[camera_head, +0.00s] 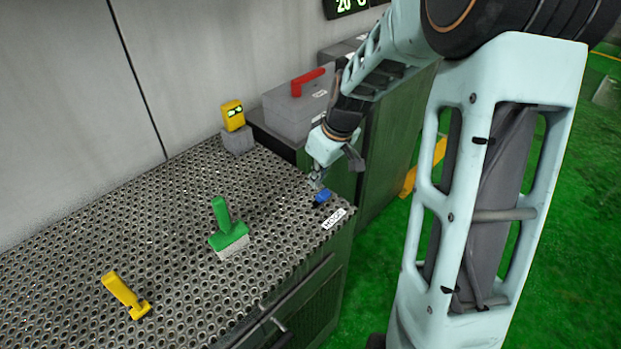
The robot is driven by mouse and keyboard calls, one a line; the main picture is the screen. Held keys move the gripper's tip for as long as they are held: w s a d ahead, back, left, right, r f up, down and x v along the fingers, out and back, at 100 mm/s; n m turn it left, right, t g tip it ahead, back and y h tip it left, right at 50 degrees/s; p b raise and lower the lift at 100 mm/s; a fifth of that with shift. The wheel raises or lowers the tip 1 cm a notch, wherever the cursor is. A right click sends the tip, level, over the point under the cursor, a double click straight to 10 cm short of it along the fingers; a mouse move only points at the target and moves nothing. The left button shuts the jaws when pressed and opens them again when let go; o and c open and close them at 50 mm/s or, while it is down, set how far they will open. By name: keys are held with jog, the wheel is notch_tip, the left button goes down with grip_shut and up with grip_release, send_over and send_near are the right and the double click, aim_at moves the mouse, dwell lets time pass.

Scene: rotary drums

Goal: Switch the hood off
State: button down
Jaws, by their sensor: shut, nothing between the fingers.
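A small blue switch (323,197) sits at the right corner of the perforated metal worktop (170,220). A white label (334,218) with dark letters, which seem to read HOOD, lies just in front of it. My gripper (317,184) is shut and empty, pointing down right at the back of the blue switch. I cannot tell whether its fingertips touch the switch. The position of the switch cannot be made out at this size.
A yellow device (233,115) on a grey block stands at the back. A grey box with a red handle (308,82) is behind my gripper. Green floor lies to the right.

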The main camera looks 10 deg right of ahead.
jog(key=shift+w+r, duration=0.1)
jog(key=shift+w, duration=0.05)
jog(key=shift+r+p, duration=0.55)
jog(key=shift+r, duration=0.2)
jog(key=shift+a, duration=0.1)
